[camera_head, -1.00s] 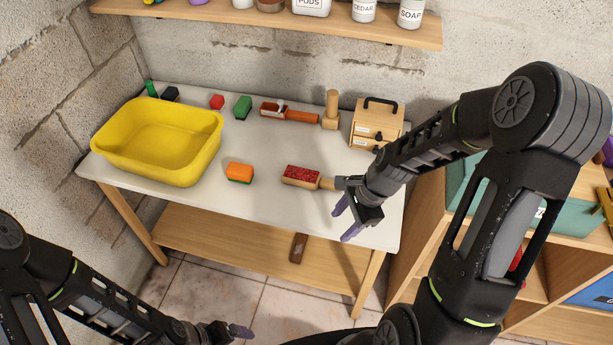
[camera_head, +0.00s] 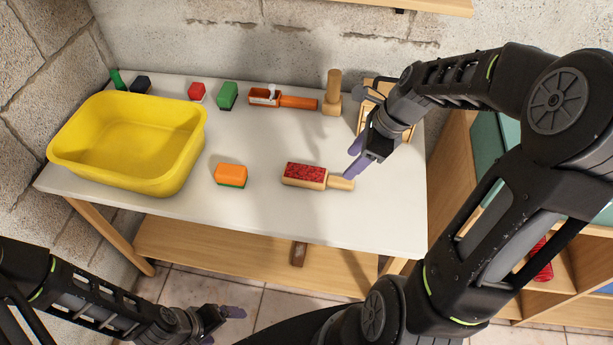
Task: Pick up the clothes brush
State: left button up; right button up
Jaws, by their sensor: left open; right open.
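The clothes brush (camera_head: 305,175), with a red pad on a wooden body and a pale wooden handle pointing right, lies on the white table (camera_head: 270,224) near its front middle. My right gripper (camera_head: 353,164) is open just above and to the right of the handle, its purple fingertips close to the handle's end. I cannot tell whether they touch it. My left gripper (camera_head: 236,324) is low at the bottom of the view, in front of the table and away from the brush. It holds nothing.
A yellow tub (camera_head: 62,163) stands at the table's left. An orange and green sponge (camera_head: 230,175) lies left of the brush. Behind are red (camera_head: 197,92) and green (camera_head: 227,95) blocks, an orange-handled tool (camera_head: 297,102), a wooden post (camera_head: 332,93) and a small wooden drawer box (camera_head: 366,110), partly hidden.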

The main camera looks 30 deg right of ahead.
aim_at(338, 180)
jog(key=shift+f, duration=0.15)
jog(key=shift+x, duration=1.35)
jog(key=shift+f, duration=0.1)
jog(key=x, duration=0.5)
jog(key=shift+s+f, duration=0.1)
jog(key=shift+c, duration=0.4)
grip_shut()
